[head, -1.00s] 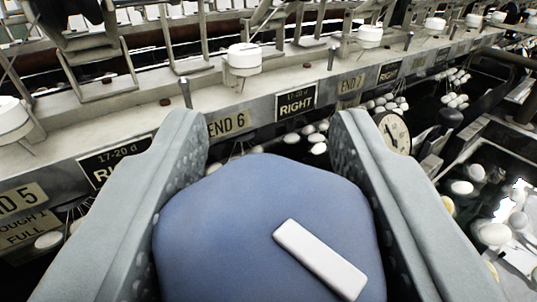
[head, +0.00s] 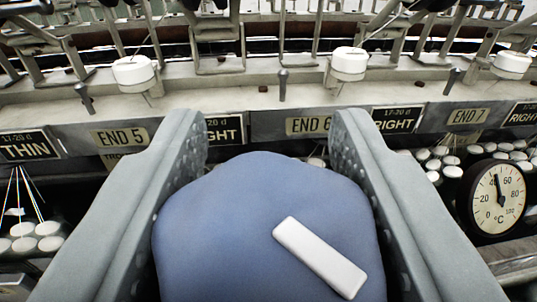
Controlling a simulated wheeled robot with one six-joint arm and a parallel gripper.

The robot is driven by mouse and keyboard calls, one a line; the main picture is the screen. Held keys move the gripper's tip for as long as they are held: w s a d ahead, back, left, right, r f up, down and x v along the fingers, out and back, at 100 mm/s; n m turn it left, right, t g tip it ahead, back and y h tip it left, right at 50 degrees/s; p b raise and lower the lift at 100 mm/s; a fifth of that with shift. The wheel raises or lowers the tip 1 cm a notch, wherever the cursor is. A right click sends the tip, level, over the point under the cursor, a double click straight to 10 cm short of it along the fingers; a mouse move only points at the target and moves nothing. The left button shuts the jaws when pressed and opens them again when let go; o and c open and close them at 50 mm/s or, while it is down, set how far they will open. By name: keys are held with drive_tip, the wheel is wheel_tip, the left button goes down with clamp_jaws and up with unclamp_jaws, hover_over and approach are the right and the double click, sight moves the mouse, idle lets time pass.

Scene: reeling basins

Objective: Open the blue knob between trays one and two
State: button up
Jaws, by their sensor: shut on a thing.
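The blue knob (head: 225,225) fills the lower middle of the view, close to the camera. It has a rounded, lobed edge and a white bar mark (head: 320,258) that slants from upper left to lower right. My gripper (head: 268,135) has one grey finger on each side of the knob and is shut on it. The knob's underside and stem are hidden. No tray labelled one or two can be made out.
Beyond the knob runs a ledge with plates such as END 5 (head: 122,137) and END 7 (head: 467,116), white round caps (head: 349,64) and short metal pegs (head: 283,85). A dial thermometer (head: 497,198) is at right. White cocoons (head: 38,238) lie in dark basins on both sides.

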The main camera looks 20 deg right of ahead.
drive_tip(key=shift+w+a+n+t+y, duration=0.1)
drive_tip(key=shift+n+t+y, duration=0.15)
drive_tip(key=shift+n+y, duration=0.8)
drive_tip(key=shift+s+a+n+t+y, duration=0.15)
drive_tip(key=shift+n+y, duration=0.4)
drive_tip(key=shift+y, duration=0.85)
drive_tip(key=shift+w+a+n+t+y, duration=0.15)
drive_tip(key=shift+n+t+y, duration=0.15)
drive_tip(key=shift+n+y, duration=0.75)
drive_tip(key=shift+a+n+g+y, duration=0.15)
drive_tip(key=shift+n+g+y, duration=0.3)
drive_tip(key=shift+n+y, duration=1.05)
drive_tip(key=shift+a+n+g+y, duration=0.15)
drive_tip(key=shift+n+g+y, duration=0.4)
drive_tip(key=shift+y, duration=1.75)
drive_tip(key=shift+r, duration=0.1)
drive_tip(key=o, duration=1)
drive_tip(key=shift+c, duration=0.2)
drive_tip(key=v, duration=1.7)
drive_tip(key=shift+s+d+f, duration=0.2)
drive_tip(key=shift+f, duration=0.05)
